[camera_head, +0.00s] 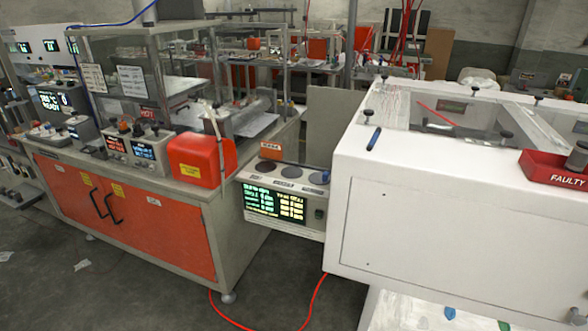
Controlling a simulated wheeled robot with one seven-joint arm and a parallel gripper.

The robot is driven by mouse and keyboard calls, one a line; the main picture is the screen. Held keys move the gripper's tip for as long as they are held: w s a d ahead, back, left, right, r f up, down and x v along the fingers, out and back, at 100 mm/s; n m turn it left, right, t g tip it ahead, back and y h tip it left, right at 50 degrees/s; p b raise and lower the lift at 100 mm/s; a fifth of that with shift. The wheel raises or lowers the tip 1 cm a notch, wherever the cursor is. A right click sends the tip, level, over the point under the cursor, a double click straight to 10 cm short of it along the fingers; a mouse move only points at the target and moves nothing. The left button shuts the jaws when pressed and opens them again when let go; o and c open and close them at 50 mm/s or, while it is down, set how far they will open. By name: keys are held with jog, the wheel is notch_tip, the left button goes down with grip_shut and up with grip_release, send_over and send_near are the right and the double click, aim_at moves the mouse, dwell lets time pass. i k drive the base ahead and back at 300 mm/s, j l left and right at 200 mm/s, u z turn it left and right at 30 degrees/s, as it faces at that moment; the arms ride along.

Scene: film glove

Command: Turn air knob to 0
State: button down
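My gripper is not in the head camera view. Several small knobs, orange and dark, stand on top of the control boxes on the left bench; one is an orange-topped knob (124,127). The control box (143,150) below them has small lit displays with red and blue-white text. No label reading "air" can be made out, so I cannot tell which knob is the air knob or its setting. More dark knobs (369,85) stand on the white machine at the right.
The left bench (250,200) has orange doors and carries an orange-red box (202,158). A console with green and yellow screens (275,204) stands between it and the white machine (430,215). A red cable (313,300) crosses the floor. A red "FAULTY" bin (553,172) sits right.

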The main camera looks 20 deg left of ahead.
aim_at(326, 178)
jog(key=j+z, duration=0.15)
jog(key=j, duration=1.55)
jog(key=i+j, duration=0.15)
jog(key=i, duration=0.15)
jog(key=i+j, duration=0.1)
jog(key=i, duration=0.2)
jog(key=i+j+u, duration=0.2)
jog(key=u, duration=0.15)
jog(key=i+j+u, duration=0.15)
jog(key=u, duration=0.2)
jog(key=i+u, duration=0.35)
